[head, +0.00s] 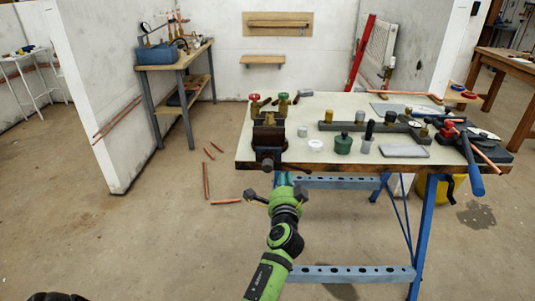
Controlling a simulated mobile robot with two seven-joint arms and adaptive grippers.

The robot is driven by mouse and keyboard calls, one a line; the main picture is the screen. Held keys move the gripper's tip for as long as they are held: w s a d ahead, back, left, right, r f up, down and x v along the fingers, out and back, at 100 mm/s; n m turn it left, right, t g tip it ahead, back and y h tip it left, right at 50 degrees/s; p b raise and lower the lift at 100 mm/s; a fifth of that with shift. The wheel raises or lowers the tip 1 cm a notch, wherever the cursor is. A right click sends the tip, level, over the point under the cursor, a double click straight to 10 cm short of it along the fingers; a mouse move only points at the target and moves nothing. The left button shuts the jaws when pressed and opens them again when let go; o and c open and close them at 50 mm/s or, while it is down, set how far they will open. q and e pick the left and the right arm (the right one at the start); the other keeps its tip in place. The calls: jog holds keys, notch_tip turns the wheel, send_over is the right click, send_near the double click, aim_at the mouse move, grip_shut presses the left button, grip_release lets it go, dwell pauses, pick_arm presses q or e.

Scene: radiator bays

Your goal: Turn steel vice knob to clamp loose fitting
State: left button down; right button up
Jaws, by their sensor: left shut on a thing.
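The dark vice (268,139) stands at the left front corner of the bench. Its round dark steel knob (267,164) sticks out over the front edge. A small brass piece (269,119), probably the loose fitting, shows at the top of the jaws; whether it sits tight is too small to tell. My left gripper (283,179), on the green arm, is at the bench front, just below and right of the visible knob end. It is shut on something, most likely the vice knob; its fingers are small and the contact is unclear.
The bench top (312,110) carries valves with red and green handles, a green jar (343,143), a white cap (315,146), a dark rail of fittings (375,127) and a blue-handled tool (472,165). Copper pipes (206,180) lie on the floor left of the bench.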

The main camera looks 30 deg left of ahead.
pick_arm(q)
jog(key=m+p, duration=0.1)
jog(key=m, duration=0.1)
jog(key=m+p, duration=0.1)
jog(key=m, duration=0.2)
jog(key=m+p, duration=0.2)
jog(key=shift+a+r+m, duration=0.15)
jog(key=shift+r+m, duration=0.2)
jog(key=shift+m, duration=0.05)
jog(key=m+p, duration=0.1)
jog(key=m, duration=0.1)
jog(key=shift+f+m, duration=0.15)
jog(key=shift+m, duration=0.15)
jog(key=shift+f, duration=0.15)
